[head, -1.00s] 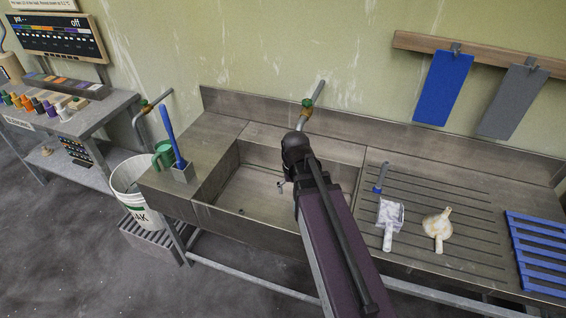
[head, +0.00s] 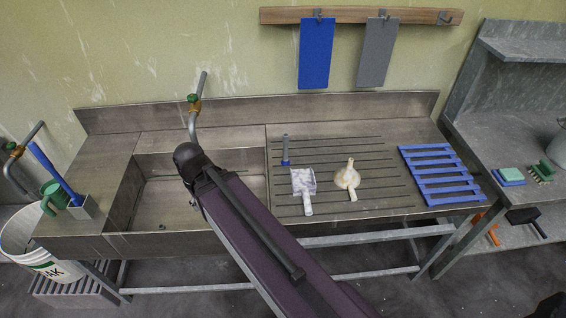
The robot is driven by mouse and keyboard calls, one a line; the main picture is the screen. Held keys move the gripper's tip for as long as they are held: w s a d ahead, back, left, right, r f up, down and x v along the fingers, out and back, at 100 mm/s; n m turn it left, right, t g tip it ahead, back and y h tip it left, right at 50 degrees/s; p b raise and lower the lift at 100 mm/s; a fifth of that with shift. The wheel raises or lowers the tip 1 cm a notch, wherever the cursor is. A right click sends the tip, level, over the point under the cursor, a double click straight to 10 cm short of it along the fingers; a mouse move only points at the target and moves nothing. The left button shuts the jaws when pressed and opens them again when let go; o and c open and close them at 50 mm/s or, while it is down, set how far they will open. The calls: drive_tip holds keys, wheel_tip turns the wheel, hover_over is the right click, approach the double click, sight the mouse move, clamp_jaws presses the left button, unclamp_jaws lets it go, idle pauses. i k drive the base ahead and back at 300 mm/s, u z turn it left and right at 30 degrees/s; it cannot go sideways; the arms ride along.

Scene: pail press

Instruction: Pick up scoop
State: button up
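A scoop (head: 303,183) with a squarish, white-smeared bowl lies on the ribbed drainboard right of the sink, its pale handle toward the front edge. A rounder cream piece (head: 348,176), perhaps a funnel, lies just right of it, apart from it, with a short handle or spout. My arm reaches up over the sink from the bottom of the head view, left of the scoop. My gripper cannot be made out; it is hidden behind or below the arm.
The steel sink (head: 150,200) is left of the drainboard. A blue slatted rack (head: 440,174) lies at right and a small blue-handled tool (head: 285,150) behind the scoop. A tap (head: 193,104) stands behind the sink. A white pail (head: 30,238) is at far left.

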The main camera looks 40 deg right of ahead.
sight(303, 184)
drive_tip(key=z, duration=0.65)
drive_tip(key=k, duration=0.5)
drive_tip(key=z, duration=0.4)
drive_tip(key=i, duration=0.5)
drive_tip(key=z, duration=0.05)
